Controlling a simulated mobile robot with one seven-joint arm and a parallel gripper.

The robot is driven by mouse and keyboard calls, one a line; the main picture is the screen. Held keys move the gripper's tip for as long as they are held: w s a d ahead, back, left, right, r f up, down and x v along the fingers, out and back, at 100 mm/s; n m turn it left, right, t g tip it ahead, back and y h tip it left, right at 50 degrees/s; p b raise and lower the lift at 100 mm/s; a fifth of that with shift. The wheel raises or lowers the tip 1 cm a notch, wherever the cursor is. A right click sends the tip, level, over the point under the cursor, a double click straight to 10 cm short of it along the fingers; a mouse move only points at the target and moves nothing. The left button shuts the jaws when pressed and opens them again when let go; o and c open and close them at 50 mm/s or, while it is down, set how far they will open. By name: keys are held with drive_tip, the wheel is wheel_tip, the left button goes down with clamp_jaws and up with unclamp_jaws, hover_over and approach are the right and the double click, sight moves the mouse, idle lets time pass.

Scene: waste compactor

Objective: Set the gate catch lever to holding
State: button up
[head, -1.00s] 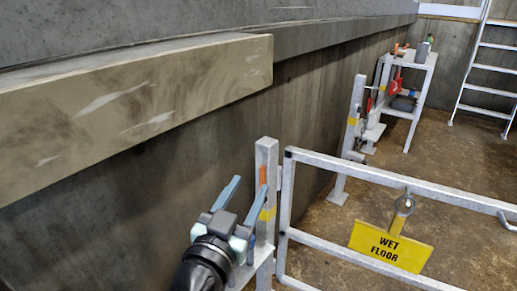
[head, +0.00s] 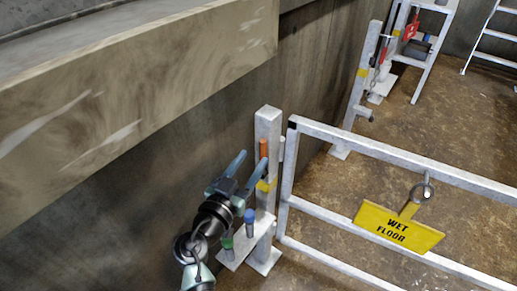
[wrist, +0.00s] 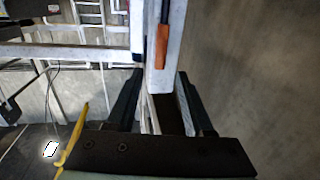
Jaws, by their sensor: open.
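The gate catch lever seems to be the orange-handled lever (head: 263,148) on the near white gate post (head: 267,122). In the wrist view its orange grip (wrist: 162,47) hangs along the post, just beyond my fingertips. My gripper (head: 251,160) is open and empty beside the post, its fingers pointing up toward the lever's height. In the wrist view the gripper (wrist: 159,75) has its fingers spread on either side of the post's end, with the orange grip between and beyond them. I cannot tell whether a finger touches. A yellow band (head: 266,184) marks the post.
The white gate (head: 350,147) extends right from the post, with a yellow wet floor sign (head: 398,229) hanging on it. A blue-topped peg (head: 250,222) and a green-topped one stand on the post's foot bracket. A beam (head: 130,100) overhangs left. Another post (head: 366,75) stands farther back.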

sight(261, 146)
drive_tip(key=shift+x, duration=2.35)
clamp_jaws()
